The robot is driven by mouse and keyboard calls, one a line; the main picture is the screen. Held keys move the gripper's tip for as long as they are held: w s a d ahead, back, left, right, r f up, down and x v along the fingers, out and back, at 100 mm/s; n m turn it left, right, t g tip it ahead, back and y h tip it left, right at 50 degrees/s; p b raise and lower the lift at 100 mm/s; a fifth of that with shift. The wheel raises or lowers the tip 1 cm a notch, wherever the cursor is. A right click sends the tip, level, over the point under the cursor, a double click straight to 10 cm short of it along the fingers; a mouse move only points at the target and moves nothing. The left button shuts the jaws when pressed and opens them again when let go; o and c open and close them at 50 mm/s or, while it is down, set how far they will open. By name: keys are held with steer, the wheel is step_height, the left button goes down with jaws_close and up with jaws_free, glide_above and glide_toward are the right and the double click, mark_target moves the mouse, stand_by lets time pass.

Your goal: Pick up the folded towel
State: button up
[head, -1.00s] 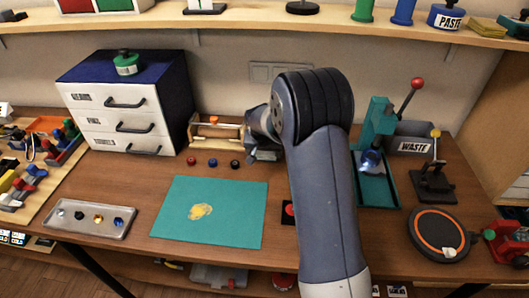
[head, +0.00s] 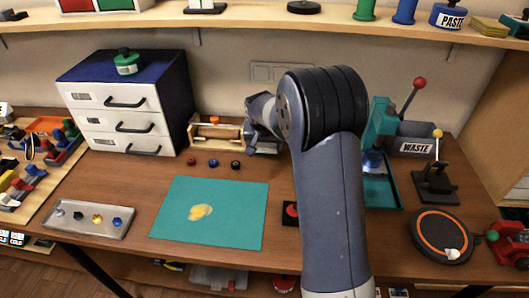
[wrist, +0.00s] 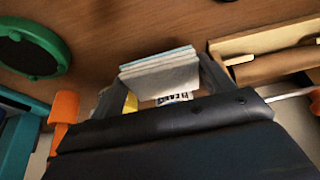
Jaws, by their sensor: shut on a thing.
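The folded towel (wrist: 160,76) is a pale, layered block with white and light blue-green edges. It shows in the wrist view between the grey fingers of my gripper (wrist: 162,82), which is shut on it. In the head view my gripper (head: 262,145) is at the back of the table, right of the wooden frame with a roller, and partly hidden by my own arm. I cannot make out the towel in the head view.
A wooden frame with a roller (head: 215,131) stands close by on the left. A teal mat (head: 235,215) with a yellow smear lies in front. A shelf (head: 230,18) runs above.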

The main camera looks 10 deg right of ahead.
mark_target(264, 147)
step_height(264, 147, up, 3)
steer(key=shift+s+a+r, duration=0.1)
steer(key=shift+s+r, duration=0.05)
steer(key=shift+r, duration=0.05)
steer(key=s+a+b, duration=0.2)
steer(key=s+a, duration=0.1)
steer(key=s, duration=0.6)
steer(key=s+a+b, duration=0.2)
steer(key=s+a, duration=0.1)
steer(key=s, duration=0.6)
steer(key=shift+s, duration=0.2)
steer(key=shift+f, duration=0.1)
steer(key=o, duration=0.4)
steer(key=c, duration=0.3)
steer(key=shift+w, duration=0.15)
